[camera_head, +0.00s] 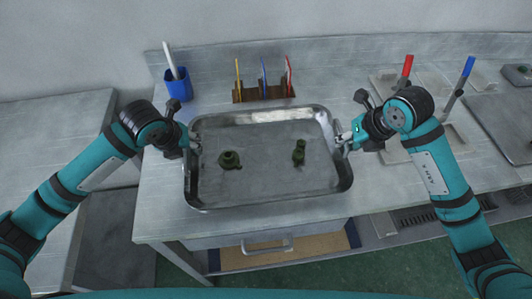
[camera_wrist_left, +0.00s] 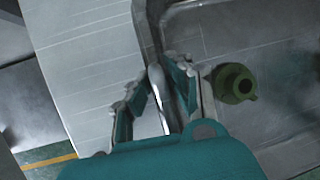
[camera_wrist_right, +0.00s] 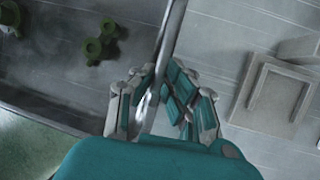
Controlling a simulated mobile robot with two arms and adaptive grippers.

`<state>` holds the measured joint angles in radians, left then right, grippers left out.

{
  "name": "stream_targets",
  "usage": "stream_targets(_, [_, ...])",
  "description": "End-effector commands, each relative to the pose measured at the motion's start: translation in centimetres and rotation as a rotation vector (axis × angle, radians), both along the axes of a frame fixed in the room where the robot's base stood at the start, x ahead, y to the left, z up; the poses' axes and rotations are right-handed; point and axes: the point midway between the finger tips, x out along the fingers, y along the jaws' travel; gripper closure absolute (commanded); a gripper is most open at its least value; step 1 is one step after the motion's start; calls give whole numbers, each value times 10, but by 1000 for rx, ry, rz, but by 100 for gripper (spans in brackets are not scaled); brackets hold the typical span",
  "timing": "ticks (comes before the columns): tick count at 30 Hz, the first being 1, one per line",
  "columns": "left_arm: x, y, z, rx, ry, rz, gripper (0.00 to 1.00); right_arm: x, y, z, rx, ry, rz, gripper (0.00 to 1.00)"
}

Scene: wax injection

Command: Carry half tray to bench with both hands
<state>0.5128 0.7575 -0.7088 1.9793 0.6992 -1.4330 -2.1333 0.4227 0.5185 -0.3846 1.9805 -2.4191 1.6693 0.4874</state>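The half tray (camera_head: 262,192) is a shallow metal tray with a raised rim, over the front middle of the bench (camera_head: 163,205). Two dark green parts lie in it: a round one (camera_head: 230,160) at left and a narrower one (camera_head: 299,153) at right. My left gripper (camera_head: 195,145) is at the left rim; in the left wrist view its fingers (camera_wrist_left: 156,78) close in on both sides of the rim. My right gripper (camera_head: 342,145) is at the right rim, with its fingers (camera_wrist_right: 160,72) drawn together around it. Whether the tray touches the bench cannot be told.
A blue cup (camera_head: 179,85) with a white tool and a wooden rack (camera_head: 264,93) of coloured tools stand behind the tray. Light blocks and red and blue handled tools (camera_head: 407,68) are at right. A lower surface (camera_head: 45,130) lies at left.

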Motion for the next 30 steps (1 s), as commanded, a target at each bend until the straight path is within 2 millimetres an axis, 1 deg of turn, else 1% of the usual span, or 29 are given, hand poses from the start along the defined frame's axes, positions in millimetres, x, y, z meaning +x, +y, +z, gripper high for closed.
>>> stream_targets(1, [0,-1,1,-2,-1,-2,98,0,1,0,2,-1,1,100])
stream_targets(2, [0,-1,1,-2,-2,-2,100,0,1,0,3,-1,1,100])
stream_targets(21, [0,-1,2,1,-1,-6,100,1,1,3,2,-4,0,100])
stream_targets(26, [0,-1,9,2,-1,-6,100,1,0,11,2,-5,1,100])
stream_targets(30, [0,0,23,2,-1,-5,100,1,0,24,2,-5,1,100])
